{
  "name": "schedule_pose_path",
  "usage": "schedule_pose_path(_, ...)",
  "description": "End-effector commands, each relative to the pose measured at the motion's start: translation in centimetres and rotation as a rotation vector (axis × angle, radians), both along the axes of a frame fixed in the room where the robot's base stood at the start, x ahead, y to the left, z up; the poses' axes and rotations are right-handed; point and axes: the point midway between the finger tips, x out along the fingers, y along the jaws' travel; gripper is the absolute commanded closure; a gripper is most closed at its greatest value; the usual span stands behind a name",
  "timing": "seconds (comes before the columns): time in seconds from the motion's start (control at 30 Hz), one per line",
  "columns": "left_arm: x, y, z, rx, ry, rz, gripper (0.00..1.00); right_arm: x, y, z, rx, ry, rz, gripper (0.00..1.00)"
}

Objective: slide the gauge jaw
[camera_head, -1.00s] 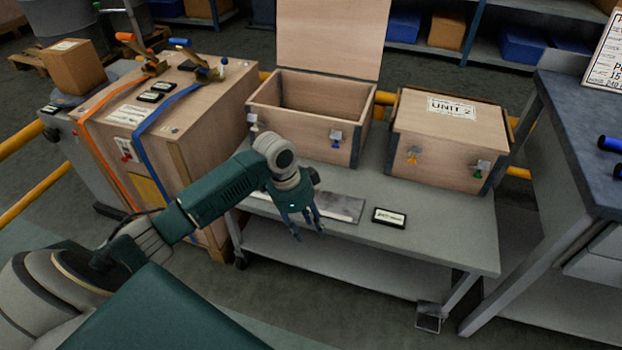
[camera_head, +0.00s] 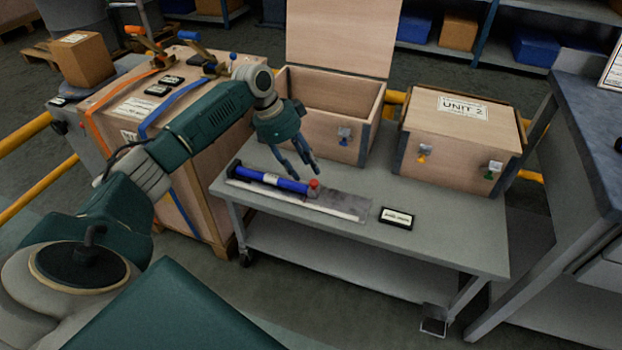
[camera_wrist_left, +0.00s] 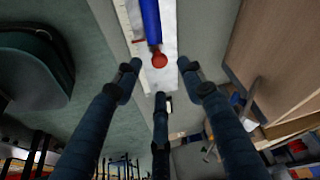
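A blue cylinder (camera_head: 272,179) with a dark left end and a red tip (camera_head: 314,184) lies along a measuring strip with a white edge (camera_head: 295,200) and a grey plate (camera_head: 348,205) on the bench cart. I cannot make out which part is the gauge jaw. My left gripper (camera_head: 300,170) is open and empty, fingers pointing down, just behind and above the cylinder's red end. In the left wrist view the spread fingers (camera_wrist_left: 158,76) stand apart, with the red tip (camera_wrist_left: 159,60) between and beyond two of them. My right gripper is not in view.
An open wooden box (camera_head: 330,118) stands close behind my left gripper. A closed box marked UNIT 2 (camera_head: 461,135) stands to its right. A small label plate (camera_head: 397,218) lies on the cart top (camera_head: 450,235). A strapped crate (camera_head: 185,125) stands left.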

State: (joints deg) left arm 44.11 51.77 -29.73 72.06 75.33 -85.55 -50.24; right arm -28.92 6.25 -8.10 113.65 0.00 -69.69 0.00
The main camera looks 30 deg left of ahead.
Motion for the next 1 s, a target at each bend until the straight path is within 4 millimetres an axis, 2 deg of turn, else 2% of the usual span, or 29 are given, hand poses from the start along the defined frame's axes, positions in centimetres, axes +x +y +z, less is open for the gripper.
schedule_pose_path(0.03, 0.2, -0.5, -1.2, -0.002, 0.001, -0.002, 0.60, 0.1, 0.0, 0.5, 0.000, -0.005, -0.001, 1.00)
schedule_pose_path(0.1, 0.5, -0.8, -2.3, -0.002, 0.001, -0.001, 0.60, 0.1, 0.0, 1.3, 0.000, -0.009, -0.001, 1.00)
schedule_pose_path(0.3, 1.0, -1.4, -4.3, 0.000, 0.000, 0.000, 0.60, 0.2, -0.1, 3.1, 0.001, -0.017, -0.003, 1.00)
schedule_pose_path(0.67, 1.2, -1.7, -4.8, 0.000, 0.000, 0.000, 0.60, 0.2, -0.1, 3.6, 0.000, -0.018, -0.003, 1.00)
schedule_pose_path(0.9, 1.2, -1.7, -4.8, 0.000, 0.000, 0.000, 1.00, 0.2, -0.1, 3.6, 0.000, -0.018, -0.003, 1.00)
schedule_pose_path(1.0, 1.2, -1.6, -4.8, 0.000, 0.000, 0.000, 1.00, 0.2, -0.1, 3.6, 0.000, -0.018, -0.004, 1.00)
